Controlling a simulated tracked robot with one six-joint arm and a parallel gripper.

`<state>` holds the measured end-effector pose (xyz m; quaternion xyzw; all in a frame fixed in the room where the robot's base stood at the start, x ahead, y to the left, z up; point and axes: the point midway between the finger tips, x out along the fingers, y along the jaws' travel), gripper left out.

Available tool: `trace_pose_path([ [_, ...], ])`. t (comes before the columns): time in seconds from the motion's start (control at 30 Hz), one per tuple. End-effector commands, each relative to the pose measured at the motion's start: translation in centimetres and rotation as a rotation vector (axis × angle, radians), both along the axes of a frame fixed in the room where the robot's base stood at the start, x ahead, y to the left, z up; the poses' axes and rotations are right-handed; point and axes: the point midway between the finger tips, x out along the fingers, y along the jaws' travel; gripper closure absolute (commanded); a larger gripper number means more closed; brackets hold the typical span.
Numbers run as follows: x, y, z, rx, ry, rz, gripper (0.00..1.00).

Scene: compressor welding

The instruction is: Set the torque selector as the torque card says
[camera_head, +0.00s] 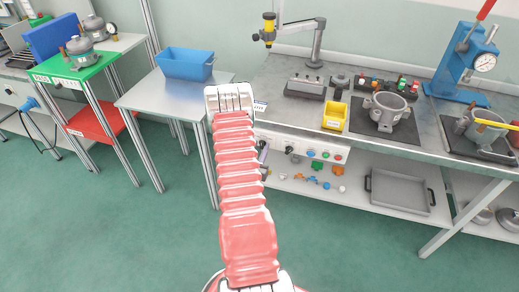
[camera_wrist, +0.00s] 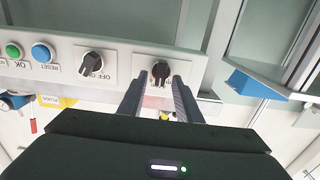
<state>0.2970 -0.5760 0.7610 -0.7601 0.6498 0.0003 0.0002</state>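A black selector knob (camera_wrist: 161,70) sits on a white plate at the right end of the control panel, seen upside down in the wrist view. My gripper (camera_wrist: 160,84) is open, one finger on each side of this knob, with a visible gap beside it. I cannot tell whether the fingertips reach around the knob or stop short of it. The knob's scale is too small to read. In the head view my red arm reaches to the bench front and hides that end of the panel. A small white card (camera_head: 260,106) stands on the bench; its text is unreadable.
An OFF/ON knob (camera_wrist: 91,63), a blue RESET button (camera_wrist: 41,52) and a green OK button (camera_wrist: 13,51) are beside the selector. The bench holds a yellow bin (camera_head: 335,115) and a grey compressor part (camera_head: 385,112). A blue bin (camera_head: 185,64) stands on the side table.

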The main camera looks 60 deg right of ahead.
Motion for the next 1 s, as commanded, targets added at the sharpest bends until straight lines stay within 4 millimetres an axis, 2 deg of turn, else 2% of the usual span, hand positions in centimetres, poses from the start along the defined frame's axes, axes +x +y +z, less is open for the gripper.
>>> trace_pose_path([
  [0.27, 0.03, -0.15, 0.0, 0.0, 0.0, 0.0, 0.69],
  [0.7, 0.04, -0.12, 0.01, 0.0, 0.0, 0.0, 0.99],
  [1.0, 0.05, 0.03, -0.01, -0.001, 0.004, 0.0, 1.0],
])
